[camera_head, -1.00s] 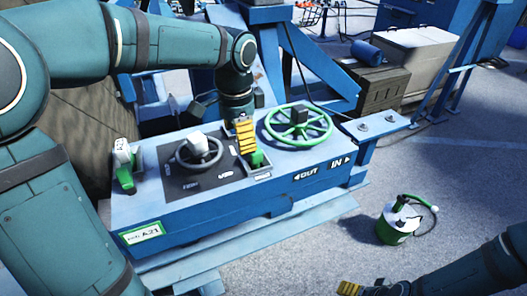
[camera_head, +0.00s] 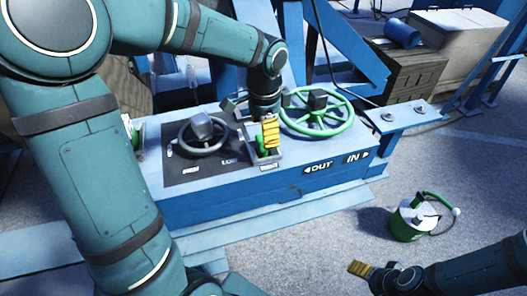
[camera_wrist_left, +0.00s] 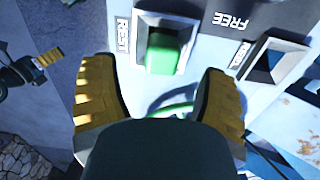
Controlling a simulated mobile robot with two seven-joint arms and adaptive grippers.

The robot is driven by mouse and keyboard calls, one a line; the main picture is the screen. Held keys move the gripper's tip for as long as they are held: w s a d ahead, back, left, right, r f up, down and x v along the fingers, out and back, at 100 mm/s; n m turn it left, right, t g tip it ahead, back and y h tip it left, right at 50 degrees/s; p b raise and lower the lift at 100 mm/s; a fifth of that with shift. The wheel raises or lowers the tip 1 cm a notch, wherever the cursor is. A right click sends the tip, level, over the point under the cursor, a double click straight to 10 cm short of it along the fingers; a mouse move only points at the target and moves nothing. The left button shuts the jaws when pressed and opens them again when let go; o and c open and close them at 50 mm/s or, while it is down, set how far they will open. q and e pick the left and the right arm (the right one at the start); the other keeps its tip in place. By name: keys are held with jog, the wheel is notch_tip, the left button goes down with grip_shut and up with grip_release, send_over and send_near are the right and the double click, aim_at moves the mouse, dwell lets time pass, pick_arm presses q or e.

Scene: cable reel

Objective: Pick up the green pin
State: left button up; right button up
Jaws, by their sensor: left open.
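The green pin (camera_wrist_left: 163,53) sits in a square recess marked REST in the left wrist view. Its green also shows in the head view (camera_head: 261,146), partly hidden by my gripper. My left gripper (camera_wrist_left: 156,90) is open. Its two yellow-padded fingers lie apart on either side below the pin in the wrist view, with nothing between them. In the head view my left gripper (camera_head: 270,133) points down over the recess, close to the pin. My right gripper (camera_head: 358,268) is at the lower right, away from the console; its jaw state is unclear.
The blue console (camera_head: 240,203) carries a dark handwheel (camera_head: 184,143) left of the pin and a green handwheel (camera_head: 348,122) right of it. An empty recess (camera_wrist_left: 268,62) lies beside the FREE label. A green-and-white canister (camera_head: 408,224) stands on open floor at right.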

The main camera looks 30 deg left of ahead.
aim_at(263, 156)
pick_arm(q)
jog(key=shift+a+f+b, duration=0.1)
jog(key=shift+f+b, duration=0.3)
jog(key=shift+f, duration=2.25)
jog(key=shift+c, duration=0.2)
grip_shut()
